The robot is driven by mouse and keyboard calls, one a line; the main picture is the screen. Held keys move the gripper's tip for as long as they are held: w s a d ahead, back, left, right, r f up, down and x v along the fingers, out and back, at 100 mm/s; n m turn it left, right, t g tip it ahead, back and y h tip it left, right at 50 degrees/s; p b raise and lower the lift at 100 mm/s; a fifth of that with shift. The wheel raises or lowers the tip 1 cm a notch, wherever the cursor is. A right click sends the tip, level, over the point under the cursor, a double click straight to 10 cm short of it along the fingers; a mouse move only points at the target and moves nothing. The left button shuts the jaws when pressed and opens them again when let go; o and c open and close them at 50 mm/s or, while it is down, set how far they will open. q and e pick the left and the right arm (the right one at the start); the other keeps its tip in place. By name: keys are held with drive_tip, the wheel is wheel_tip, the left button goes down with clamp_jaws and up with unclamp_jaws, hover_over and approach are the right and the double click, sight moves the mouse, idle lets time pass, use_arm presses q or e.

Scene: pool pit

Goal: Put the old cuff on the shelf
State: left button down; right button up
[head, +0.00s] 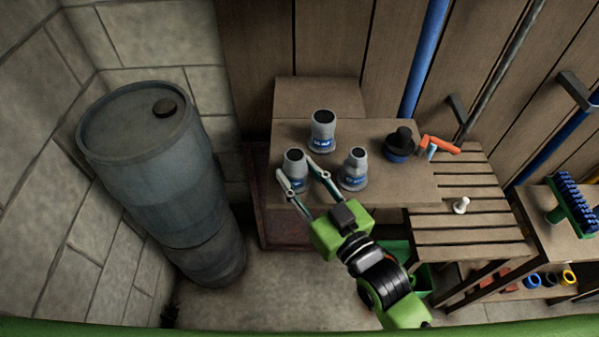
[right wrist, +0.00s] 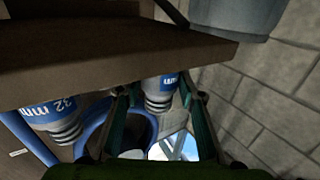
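Three grey cuffs with blue labels stand on the brown table (head: 395,190): a left one (head: 294,162), a back one (head: 323,130) and a right one (head: 355,168). I cannot tell which is the old one. My right gripper (head: 303,172) is open, its fingertips on either side of the left cuff's near side; contact is unclear. In the right wrist view one cuff (right wrist: 159,92) shows between the spread fingers, and another cuff (right wrist: 55,118) is off to the left. My left gripper is not in view. Which surface is the shelf is unclear; a low shelf (head: 510,296) shows at lower right.
A black and blue round part (head: 400,145) and an orange-handled tool (head: 438,145) lie at the table's right. A slatted bench (head: 470,220) holds a small white piece (head: 461,205). A large drum (head: 150,160) stands left. A blue brush (head: 573,200) is at far right.

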drive_tip(key=shift+o, duration=0.9)
drive_tip(key=shift+r, duration=0.2)
drive_tip(key=shift+s+d+f, duration=0.1)
drive_tip(key=shift+s+d, duration=0.05)
drive_tip(key=shift+s, duration=0.15)
drive_tip(key=b+v, duration=0.2)
drive_tip(key=v, duration=0.9)
drive_tip(key=shift+d+b, duration=0.2)
drive_tip(key=shift+b, duration=0.15)
drive_tip(key=shift+s+a, duration=0.1)
drive_tip(key=shift+s, duration=0.1)
